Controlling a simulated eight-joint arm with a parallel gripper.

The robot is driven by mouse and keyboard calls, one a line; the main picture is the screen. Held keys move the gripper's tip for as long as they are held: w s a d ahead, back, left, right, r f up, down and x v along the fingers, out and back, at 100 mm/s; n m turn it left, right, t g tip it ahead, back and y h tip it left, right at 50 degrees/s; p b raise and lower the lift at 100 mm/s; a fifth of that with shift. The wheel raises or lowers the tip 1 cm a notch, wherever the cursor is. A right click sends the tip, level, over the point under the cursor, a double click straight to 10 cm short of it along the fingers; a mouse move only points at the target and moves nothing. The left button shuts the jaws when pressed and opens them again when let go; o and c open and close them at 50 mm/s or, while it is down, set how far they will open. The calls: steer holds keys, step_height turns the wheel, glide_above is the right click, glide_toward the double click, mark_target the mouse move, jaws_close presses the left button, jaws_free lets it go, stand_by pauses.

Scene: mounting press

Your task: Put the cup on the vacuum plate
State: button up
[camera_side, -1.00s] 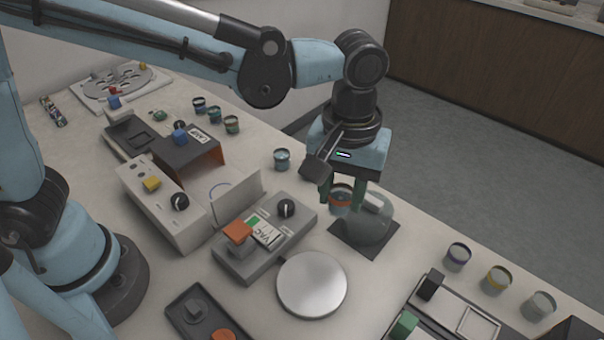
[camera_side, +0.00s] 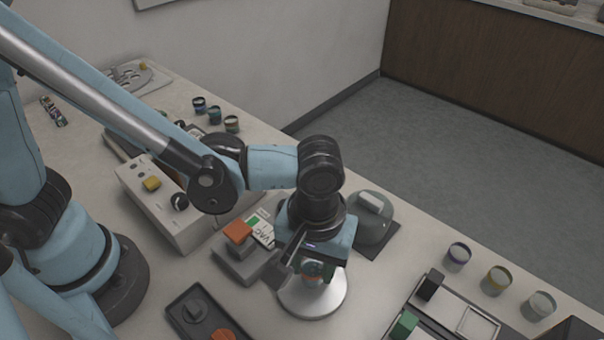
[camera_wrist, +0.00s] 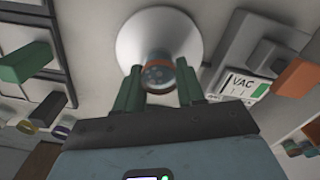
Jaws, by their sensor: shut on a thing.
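The cup (camera_wrist: 158,72), with an orange band, is between the green fingers of my gripper (camera_wrist: 158,92) in the wrist view. My gripper is shut on it.
A clear dome (camera_side: 375,222) with a white handle stands on a dark mat behind the plate. The VAC box (camera_side: 240,262) with an orange knob is left of the plate. A dark tray (camera_side: 185,312) lies front left. Several cups (camera_side: 497,278) and a grey fixture (camera_side: 430,318) are at right.

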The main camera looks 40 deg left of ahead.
steer(key=shift+f, duration=0.5)
steer(key=shift+f, duration=0.15)
steer(key=o, duration=1)
step_height(320, 180, up, 12)
steer(key=w+a+m+t, duration=0.1)
steer(key=a+t, duration=0.1)
steer(key=a, duration=0.6)
steer(key=w+a+m+t, duration=0.2)
steer(key=a, duration=0.6)
steer(key=w+a+m+t, duration=0.1)
steer(key=a+t, duration=0.2)
steer(key=a, duration=0.6)
steer(key=shift+w+m, duration=0.3)
steer(key=shift+w, duration=0.05)
